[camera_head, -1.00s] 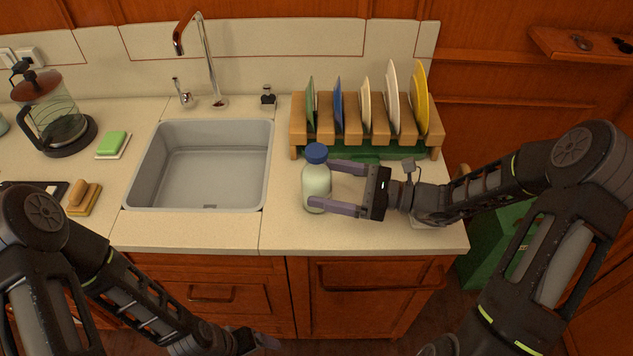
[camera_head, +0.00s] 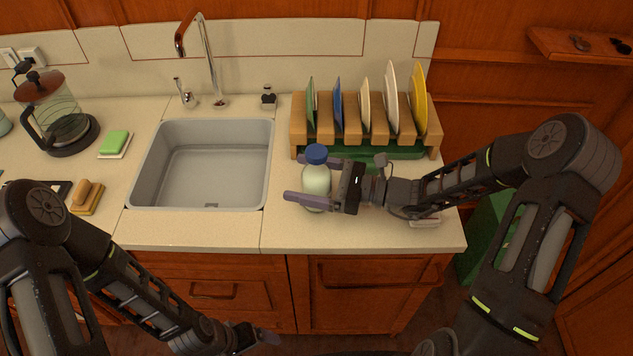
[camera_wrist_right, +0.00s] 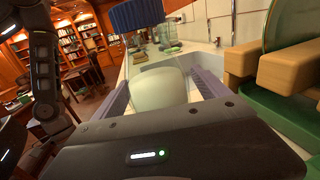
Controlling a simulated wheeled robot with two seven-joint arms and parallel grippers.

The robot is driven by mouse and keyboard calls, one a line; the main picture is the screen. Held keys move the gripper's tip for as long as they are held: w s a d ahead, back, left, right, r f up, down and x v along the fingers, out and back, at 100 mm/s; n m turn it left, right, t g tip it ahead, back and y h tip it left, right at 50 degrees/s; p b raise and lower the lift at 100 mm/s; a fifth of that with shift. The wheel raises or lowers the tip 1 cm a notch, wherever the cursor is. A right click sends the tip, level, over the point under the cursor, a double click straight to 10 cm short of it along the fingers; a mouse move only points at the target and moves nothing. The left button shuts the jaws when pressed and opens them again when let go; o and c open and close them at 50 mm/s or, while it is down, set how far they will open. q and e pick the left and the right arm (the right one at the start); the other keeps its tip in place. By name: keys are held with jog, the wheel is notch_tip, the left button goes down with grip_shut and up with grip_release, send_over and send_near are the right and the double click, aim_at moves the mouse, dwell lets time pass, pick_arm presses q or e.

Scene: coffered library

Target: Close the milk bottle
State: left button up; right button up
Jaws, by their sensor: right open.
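The milk bottle (camera_head: 317,180) stands upright on the counter, right of the sink, with pale contents and a blue cap (camera_head: 316,154) on its top. My right gripper (camera_head: 300,177) is open, with one finger on each side of the bottle's body. In the right wrist view the bottle (camera_wrist_right: 158,88) is between the two purple fingers, with the blue cap (camera_wrist_right: 137,15) above. I cannot tell whether the fingers touch it or how tightly the cap sits. My left gripper (camera_head: 262,340) is low at the bottom of the head view, in front of the cabinets, away from the bottle.
The sink (camera_head: 205,203) is left of the bottle. A wooden plate rack (camera_head: 298,128) with several upright plates stands close behind it and the right gripper. A green soap (camera_head: 115,142), a brush (camera_head: 86,194) and a French press (camera_head: 62,115) are further left. The counter's front strip is clear.

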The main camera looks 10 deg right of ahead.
jog(key=c, duration=1.8)
